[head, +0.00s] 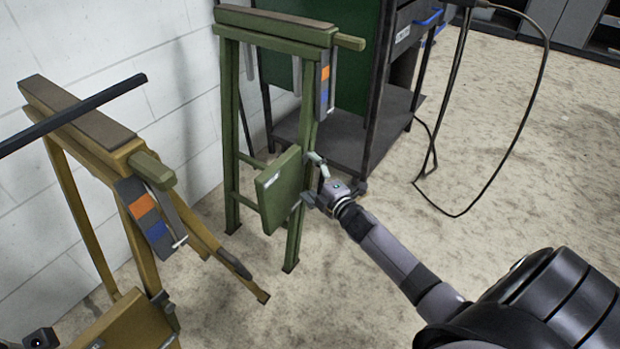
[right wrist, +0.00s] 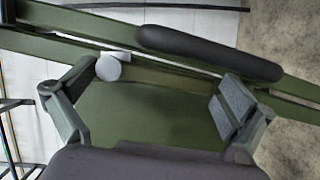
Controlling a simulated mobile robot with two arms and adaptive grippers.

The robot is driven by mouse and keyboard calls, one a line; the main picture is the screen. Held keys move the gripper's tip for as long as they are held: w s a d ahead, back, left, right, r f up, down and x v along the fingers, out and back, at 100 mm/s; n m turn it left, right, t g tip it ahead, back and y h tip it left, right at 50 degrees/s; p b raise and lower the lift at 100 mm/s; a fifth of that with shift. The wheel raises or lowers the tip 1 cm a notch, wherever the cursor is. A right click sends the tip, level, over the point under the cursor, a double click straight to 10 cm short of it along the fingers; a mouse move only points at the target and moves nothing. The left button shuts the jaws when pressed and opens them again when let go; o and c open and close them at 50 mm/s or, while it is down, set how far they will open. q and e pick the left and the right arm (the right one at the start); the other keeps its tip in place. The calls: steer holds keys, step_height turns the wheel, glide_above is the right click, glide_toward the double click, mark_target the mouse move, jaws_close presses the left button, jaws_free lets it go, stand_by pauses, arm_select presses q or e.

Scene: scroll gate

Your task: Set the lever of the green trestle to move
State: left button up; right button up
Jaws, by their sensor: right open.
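The green trestle (head: 229,130) stands by the white wall in the head view. Near its top is a plate with an orange and a blue patch (head: 322,82), with a thin grey lever (head: 333,75) hanging beside it. My right gripper (head: 312,178) is low at the trestle's right leg, beside its green box (head: 280,190). In the right wrist view its fingers (right wrist: 155,105) are spread and empty, with a dark grip (right wrist: 208,52) and a grey round knob (right wrist: 112,66) just beyond. A dark part (head: 40,339) at the lower left may be my left gripper; its fingers are unclear.
A yellow trestle (head: 75,125) with a similar orange and blue plate stands at the left. A dark cabinet frame (head: 375,100) is close behind the green trestle, and a black cable (head: 500,165) hangs to its right.

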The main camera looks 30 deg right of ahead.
steer(key=shift+c, duration=0.6)
steer(key=c, duration=1.4)
steer(key=shift+o, duration=0.2)
